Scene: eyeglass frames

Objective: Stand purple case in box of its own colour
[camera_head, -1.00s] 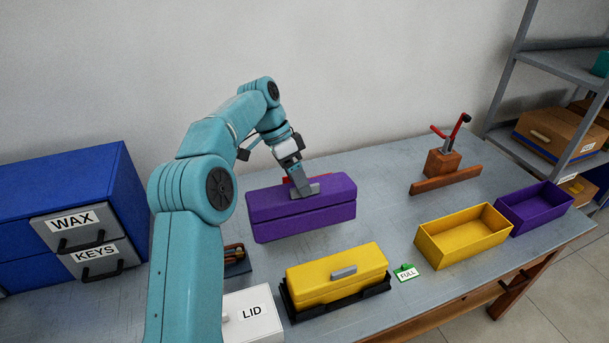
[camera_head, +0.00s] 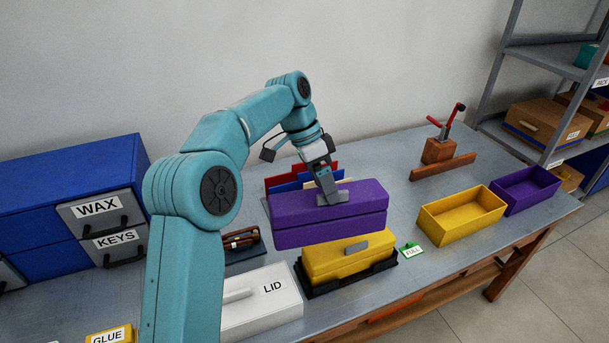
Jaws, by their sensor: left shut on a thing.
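The purple case (camera_head: 330,229) is a long closed case, held level above the bench. My left gripper (camera_head: 333,197) is shut on it from above, near the middle of its top. The case hangs in front of the yellow case in this view and hides part of its back. The purple box (camera_head: 526,192) is open and empty at the right end of the bench. It is well to the right of the held case. My right gripper does not show.
A yellow open box (camera_head: 460,215) stands left of the purple box. A yellow case (camera_head: 346,262) sits in a black tray (camera_head: 384,268), with a green FULL tag (camera_head: 410,250) beside it. A wooden block with a red-handled clamp (camera_head: 438,152) stands behind. A white LID box (camera_head: 262,299) is front left.

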